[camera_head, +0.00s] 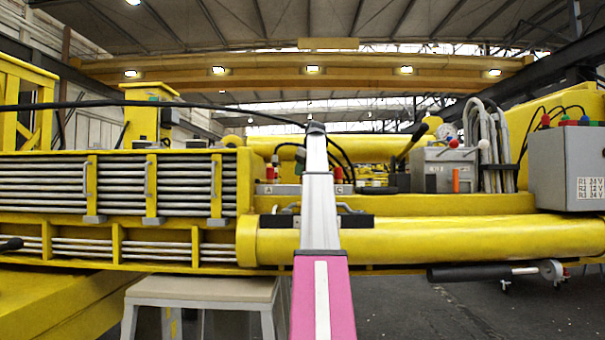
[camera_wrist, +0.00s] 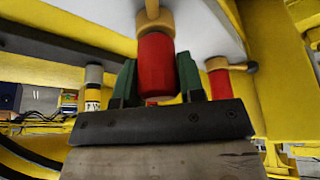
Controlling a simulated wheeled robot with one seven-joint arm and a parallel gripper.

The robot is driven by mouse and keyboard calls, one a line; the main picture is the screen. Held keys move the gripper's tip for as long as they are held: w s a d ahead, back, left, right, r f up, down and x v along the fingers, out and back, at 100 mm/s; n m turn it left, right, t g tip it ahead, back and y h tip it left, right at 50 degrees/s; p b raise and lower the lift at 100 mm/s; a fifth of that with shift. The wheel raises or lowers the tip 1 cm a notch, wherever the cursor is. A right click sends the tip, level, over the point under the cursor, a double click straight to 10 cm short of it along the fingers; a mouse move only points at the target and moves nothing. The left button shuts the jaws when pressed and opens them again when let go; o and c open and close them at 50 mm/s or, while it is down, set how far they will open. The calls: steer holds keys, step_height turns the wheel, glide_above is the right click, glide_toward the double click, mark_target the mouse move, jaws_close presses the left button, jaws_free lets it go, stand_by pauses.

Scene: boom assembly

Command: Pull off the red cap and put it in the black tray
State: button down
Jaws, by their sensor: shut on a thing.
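In the wrist view, my gripper (camera_wrist: 156,75) has its two green fingers on either side of a red cap (camera_wrist: 157,62) and is shut on it. The cap is in line with a brass-coloured fitting (camera_wrist: 154,22) and meets it, with no gap that I can see. A second red cap (camera_wrist: 220,84) is to the right, apart from the fingers. In the head view, small red pieces (camera_head: 338,174) show on the yellow boom beside my arm; my gripper is hidden there. I cannot make out the black tray for certain.
A grey control box (camera_head: 445,168) with levers and looped hoses (camera_head: 490,150) stand to the right on the boom. A larger grey box (camera_head: 568,170) is at far right. A stool (camera_head: 200,291) stands below left. A grey and yellow cylinder (camera_wrist: 93,85) is left of the fingers.

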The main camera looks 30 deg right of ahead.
steer(key=shift+r, duration=2.25)
